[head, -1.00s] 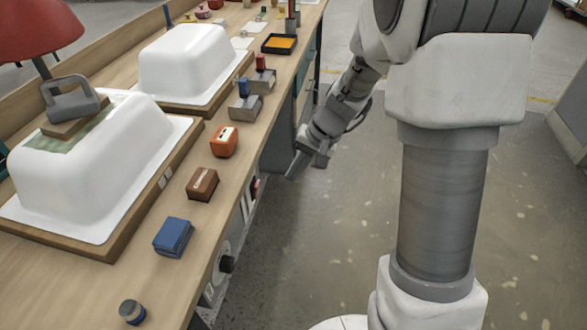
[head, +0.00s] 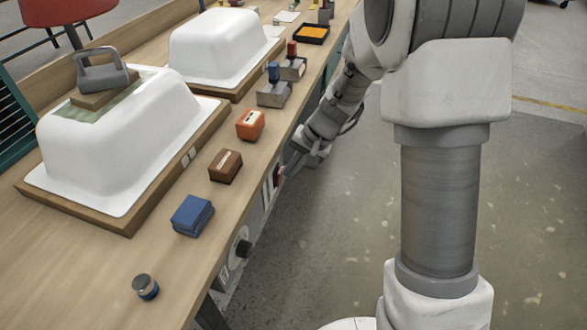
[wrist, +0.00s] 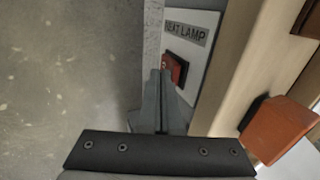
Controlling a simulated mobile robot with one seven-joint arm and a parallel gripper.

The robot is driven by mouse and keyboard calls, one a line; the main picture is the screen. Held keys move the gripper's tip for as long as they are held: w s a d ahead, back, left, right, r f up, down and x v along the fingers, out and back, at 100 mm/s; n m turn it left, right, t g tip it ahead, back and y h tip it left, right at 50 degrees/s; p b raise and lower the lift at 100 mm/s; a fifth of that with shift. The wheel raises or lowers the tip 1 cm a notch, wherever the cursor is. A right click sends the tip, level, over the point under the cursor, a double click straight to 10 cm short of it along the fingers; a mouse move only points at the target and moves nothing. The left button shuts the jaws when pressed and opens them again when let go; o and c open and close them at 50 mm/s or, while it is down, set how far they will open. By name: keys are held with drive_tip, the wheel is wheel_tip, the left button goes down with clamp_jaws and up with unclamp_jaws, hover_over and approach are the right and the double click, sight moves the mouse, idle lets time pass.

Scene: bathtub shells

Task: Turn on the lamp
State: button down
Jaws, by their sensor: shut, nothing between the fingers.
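The red lamp (head: 66,10) hangs over the back left of the bench, its shade cut off by the picture's top edge. A red rocker switch (wrist: 176,69) sits on a pale panel under a label reading "HEAT LAMP" (wrist: 187,33). The switch also shows small on the bench front in the head view (head: 277,176). My gripper (wrist: 164,78) is shut and empty. Its fingertips overlap the lower left of the switch in the wrist view; I cannot tell whether they touch it. In the head view my gripper (head: 290,163) is beside the bench front, partly hidden by its edge.
White tub shells (head: 125,140) on wooden boards fill the bench. Blue (head: 192,215), brown (head: 225,166) and orange (head: 250,124) blocks line its front edge. A black knob (head: 243,248) sticks out of the front panel. The floor to the right is clear.

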drive_tip(key=shift+r, duration=0.1)
drive_tip(key=a+p, duration=0.1)
drive_tip(key=p, duration=0.2)
drive_tip(key=shift+w+r+h+p, duration=0.1)
drive_tip(key=shift+r+h+p, duration=0.2)
drive_tip(key=shift+r, duration=0.05)
drive_tip(key=shift+d+f, duration=0.1)
drive_tip(key=shift+f, duration=0.2)
drive_tip(key=shift+r+p, duration=0.35)
drive_tip(key=shift+r, duration=0.45)
drive_tip(key=shift+d, duration=0.15)
